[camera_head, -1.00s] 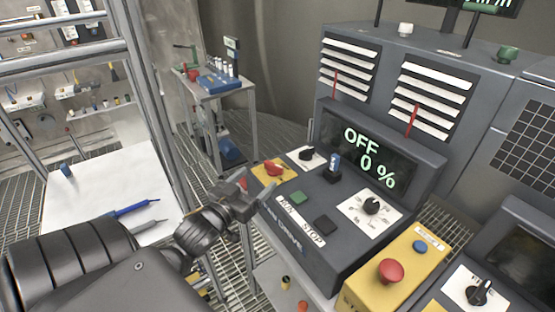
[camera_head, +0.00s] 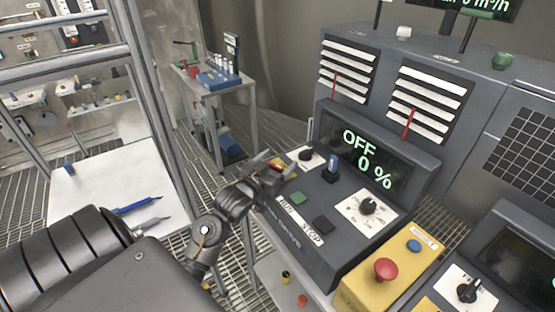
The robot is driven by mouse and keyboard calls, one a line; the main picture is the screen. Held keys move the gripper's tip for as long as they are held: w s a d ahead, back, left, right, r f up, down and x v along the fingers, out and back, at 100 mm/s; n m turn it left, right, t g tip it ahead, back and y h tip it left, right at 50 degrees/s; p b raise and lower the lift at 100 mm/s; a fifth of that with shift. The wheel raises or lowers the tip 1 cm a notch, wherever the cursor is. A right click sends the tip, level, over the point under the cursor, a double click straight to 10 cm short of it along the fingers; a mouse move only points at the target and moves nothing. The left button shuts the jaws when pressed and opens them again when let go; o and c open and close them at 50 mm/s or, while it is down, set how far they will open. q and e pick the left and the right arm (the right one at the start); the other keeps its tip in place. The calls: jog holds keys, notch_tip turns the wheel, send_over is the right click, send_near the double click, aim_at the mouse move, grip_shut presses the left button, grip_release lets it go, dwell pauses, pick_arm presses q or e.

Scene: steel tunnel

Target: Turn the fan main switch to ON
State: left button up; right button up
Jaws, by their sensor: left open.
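The fan drive console has a dark display (camera_head: 368,158) reading OFF and 0 %. The red main switch on its yellow plate (camera_head: 291,173) sits at the console's left end, mostly hidden behind my left gripper. My left gripper (camera_head: 279,163) is open, with its two fingertips over the switch area, one on each side of it. I cannot tell if the fingers touch the switch, nor which way its handle points. My right gripper is not in view.
Near the switch are a black knob (camera_head: 306,154), a blue-topped toggle (camera_head: 332,167), a green button (camera_head: 298,197), a black button (camera_head: 323,224) and a dial (camera_head: 368,207). A yellow box with a red emergency button (camera_head: 386,269) stands in front right. A white table (camera_head: 100,185) is at left.

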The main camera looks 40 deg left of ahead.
pick_arm(q)
jog(key=shift+w, duration=0.1)
jog(key=c, duration=1)
jog(key=shift+r+m+h+p, duration=0.25)
jog(key=shift+m+h+p, duration=0.15)
jog(key=shift+h+p, duration=0.15)
jog(key=shift+m+h+p, duration=0.4)
jog(key=shift+h+p, duration=0.05)
jog(key=shift+h, duration=0.1)
jog(key=m+h+p, duration=0.1)
jog(key=h, duration=0.1)
jog(key=shift+d+f+m+h, duration=0.1)
jog(key=shift+m+h, duration=0.3)
jog(key=shift+d+f+m+g+h, duration=0.1)
jog(key=shift+d+m+g+h, duration=0.15)
jog(key=shift+h, duration=0.3)
jog(key=shift+m+g+h, duration=0.15)
jog(key=shift+m+h, duration=0.2)
jog(key=shift+h, duration=0.2)
